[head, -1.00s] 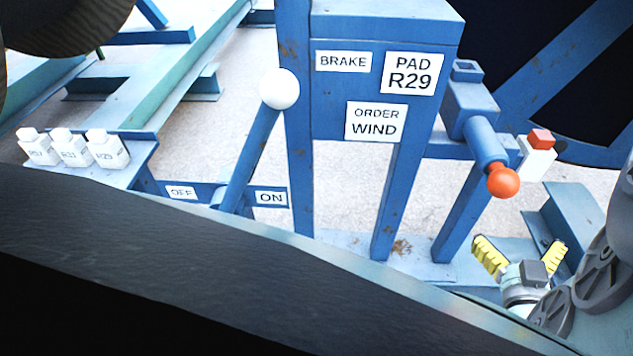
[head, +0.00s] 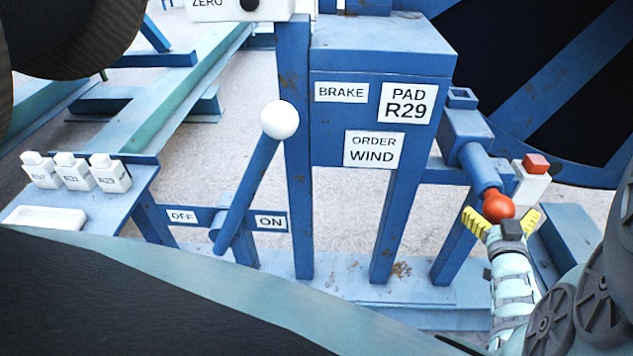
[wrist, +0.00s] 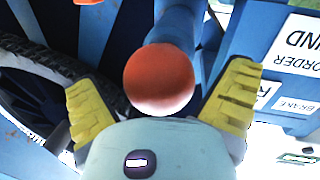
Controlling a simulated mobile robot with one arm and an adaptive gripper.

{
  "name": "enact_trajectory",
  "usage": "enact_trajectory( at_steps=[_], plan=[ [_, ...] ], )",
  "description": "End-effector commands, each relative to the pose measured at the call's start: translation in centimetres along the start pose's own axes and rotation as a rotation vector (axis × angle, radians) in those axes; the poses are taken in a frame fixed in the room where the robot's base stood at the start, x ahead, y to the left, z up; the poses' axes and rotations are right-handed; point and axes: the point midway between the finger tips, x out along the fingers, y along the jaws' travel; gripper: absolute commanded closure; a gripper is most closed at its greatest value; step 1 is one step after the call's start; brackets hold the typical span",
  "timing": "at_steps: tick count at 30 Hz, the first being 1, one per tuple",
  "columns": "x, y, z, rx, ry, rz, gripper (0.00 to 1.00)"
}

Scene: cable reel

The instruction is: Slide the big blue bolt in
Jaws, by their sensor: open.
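The big blue bolt (head: 475,164) is a thick blue cylinder with an orange-red ball knob (head: 498,207) on its near end. It sits in a blue housing (head: 466,126) on the right of the stand, with the knob end sticking out toward me. My gripper (head: 502,214) is open, with yellow ribbed fingers on either side of the knob in the head view. In the wrist view the knob (wrist: 159,76) lies between the spread fingers (wrist: 163,103), with a visible gap on each side. The blue bolt (wrist: 177,25) runs away behind it.
A lever with a white ball (head: 279,120) leans toward the ON label (head: 270,222). A white box with a red button (head: 535,165) stands just right of the bolt. The large reel (head: 540,80) is behind. White blocks (head: 74,172) sit on a left shelf.

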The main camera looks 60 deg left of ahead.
Motion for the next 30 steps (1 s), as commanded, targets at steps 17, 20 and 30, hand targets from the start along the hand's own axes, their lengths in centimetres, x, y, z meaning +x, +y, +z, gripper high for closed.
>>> enact_trajectory(
  at_steps=[17, 20, 30],
  plan=[
    [0.87, 0.10, -0.08, -0.001, 0.001, 0.002, 0.12],
    [0.86, 0.12, -0.08, -0.001, 0.001, 0.002, 0.22],
    [0.84, 0.14, -0.07, -0.001, 0.001, 0.003, 0.57]
  ],
)
